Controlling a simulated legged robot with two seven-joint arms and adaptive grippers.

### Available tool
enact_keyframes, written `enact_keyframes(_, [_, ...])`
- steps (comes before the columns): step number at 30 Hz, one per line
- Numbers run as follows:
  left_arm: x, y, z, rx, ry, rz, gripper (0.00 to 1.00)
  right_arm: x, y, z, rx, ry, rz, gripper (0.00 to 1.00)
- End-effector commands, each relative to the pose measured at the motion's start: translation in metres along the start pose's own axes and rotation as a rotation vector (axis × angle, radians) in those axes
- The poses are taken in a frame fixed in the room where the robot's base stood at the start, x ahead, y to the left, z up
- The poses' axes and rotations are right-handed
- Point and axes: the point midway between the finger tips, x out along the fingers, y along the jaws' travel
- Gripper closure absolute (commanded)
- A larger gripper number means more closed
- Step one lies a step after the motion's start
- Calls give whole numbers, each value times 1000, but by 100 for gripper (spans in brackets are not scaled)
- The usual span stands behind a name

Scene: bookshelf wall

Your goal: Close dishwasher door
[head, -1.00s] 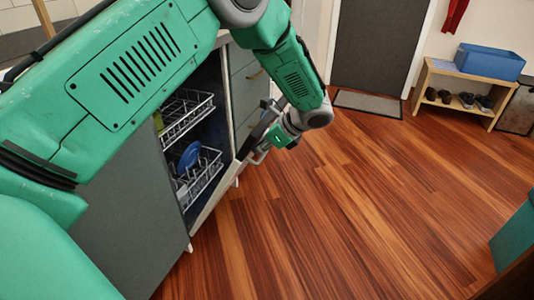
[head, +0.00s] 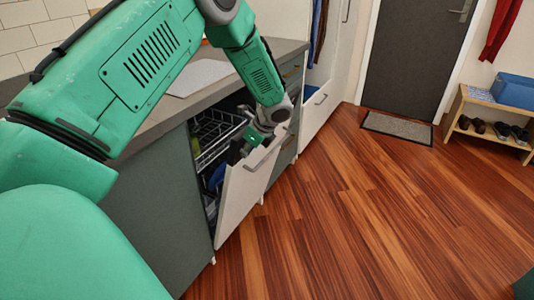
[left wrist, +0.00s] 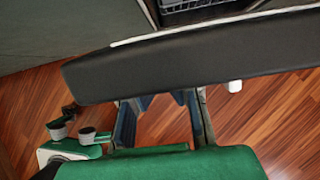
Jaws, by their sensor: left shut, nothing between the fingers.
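The dishwasher door (head: 243,195) is a pale panel with a bar handle (head: 266,153) near its upper edge. It is tilted up but stands partly open, with a gap between it and the dishwasher's dark opening. My left gripper (head: 256,140) is shut and empty at the door's upper edge, near the handle. In the left wrist view, a dark broad edge (left wrist: 190,55), apparently the door's, crosses in front of the left fingers (left wrist: 158,105) and hides their tips. I cannot tell exactly where they touch. My right gripper is not in view.
Inside the dishwasher a wire rack (head: 213,132) shows through the gap. A grey counter (head: 170,110) lies above, holding a pale board (head: 200,77). Wooden floor (head: 370,220) is clear to the right. A doormat (head: 397,128) and shoe bench (head: 495,115) stand farther back.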

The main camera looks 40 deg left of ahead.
Motion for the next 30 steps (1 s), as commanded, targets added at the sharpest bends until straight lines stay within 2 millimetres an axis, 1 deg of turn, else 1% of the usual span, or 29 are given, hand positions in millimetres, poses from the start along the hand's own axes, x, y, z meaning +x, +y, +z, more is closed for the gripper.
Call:
enact_keyframes(1, [-1, 1, 22, -7, 11, 4, 100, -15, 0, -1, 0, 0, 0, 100])
enact_keyframes(6, [14, 1, 68, -7, 29, 1, 100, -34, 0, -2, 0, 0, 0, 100])
enact_keyframes(9, [21, 2, 87, -6, 28, 0, 100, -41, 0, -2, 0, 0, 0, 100])
enact_keyframes(12, [26, 2, 99, -3, 27, 0, 100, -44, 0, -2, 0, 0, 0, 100])
enact_keyframes(16, [29, 3, 103, -1, 26, 0, 100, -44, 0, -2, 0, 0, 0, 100])
enact_keyframes(25, [28, 3, 102, -1, 26, 0, 100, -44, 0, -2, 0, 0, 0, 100])
enact_keyframes(30, [25, 4, 94, 1, 25, 1, 100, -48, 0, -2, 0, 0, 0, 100])
